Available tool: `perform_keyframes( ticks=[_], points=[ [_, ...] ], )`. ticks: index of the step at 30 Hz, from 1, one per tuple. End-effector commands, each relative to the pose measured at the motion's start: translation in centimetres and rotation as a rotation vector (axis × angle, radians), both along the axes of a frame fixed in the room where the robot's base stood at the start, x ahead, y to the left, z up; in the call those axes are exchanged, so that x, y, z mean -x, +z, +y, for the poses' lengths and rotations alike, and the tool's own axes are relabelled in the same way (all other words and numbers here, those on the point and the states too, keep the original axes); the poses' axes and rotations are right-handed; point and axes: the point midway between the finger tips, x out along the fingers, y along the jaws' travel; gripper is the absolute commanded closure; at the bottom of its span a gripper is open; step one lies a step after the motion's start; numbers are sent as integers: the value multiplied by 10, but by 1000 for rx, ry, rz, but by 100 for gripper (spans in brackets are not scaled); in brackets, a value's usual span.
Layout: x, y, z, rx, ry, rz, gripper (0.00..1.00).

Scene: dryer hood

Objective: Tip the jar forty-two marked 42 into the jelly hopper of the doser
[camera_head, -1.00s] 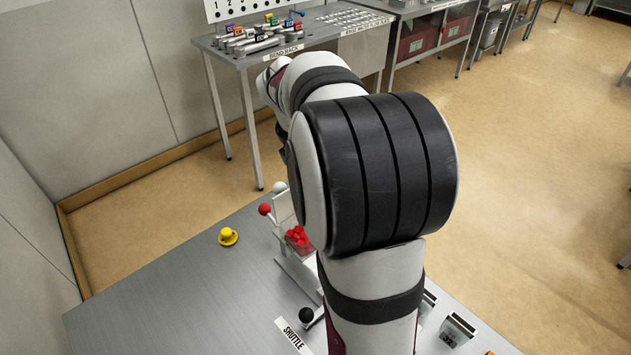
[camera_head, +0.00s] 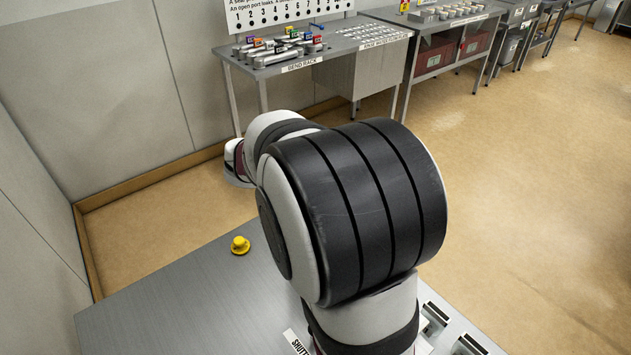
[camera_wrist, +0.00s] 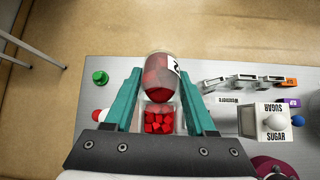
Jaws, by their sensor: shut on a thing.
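In the wrist view, my gripper (camera_wrist: 160,84) is shut on a clear jar (camera_wrist: 156,63) with red pieces in it. Only part of a dark mark, which looks like a 2, shows on its white label. The jar looks tilted, with the red gathered at its near end, beside and seemingly over a clear square hopper (camera_wrist: 178,124). Red cubes (camera_wrist: 159,123) lie in the hopper. I cannot see its label, nor tell whether pieces are falling. In the head view, my arm hides the gripper, jar and hopper.
A white box marked SUGAR (camera_wrist: 255,122) stands right of the hopper, near a row of small grey parts (camera_wrist: 245,82). A green knob (camera_wrist: 100,77) is at left. In the head view, a yellow knob (camera_head: 240,245) sits on bare bench; the bend rack table (camera_head: 300,62) stands behind.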

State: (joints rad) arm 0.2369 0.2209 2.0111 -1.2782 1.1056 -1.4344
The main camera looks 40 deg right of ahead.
Motion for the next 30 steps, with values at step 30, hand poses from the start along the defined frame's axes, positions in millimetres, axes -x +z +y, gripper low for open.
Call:
perform_keyframes(
  ticks=[30],
  points=[
    [0, -5, 2, 208, -2, 0, 100]
  ],
)
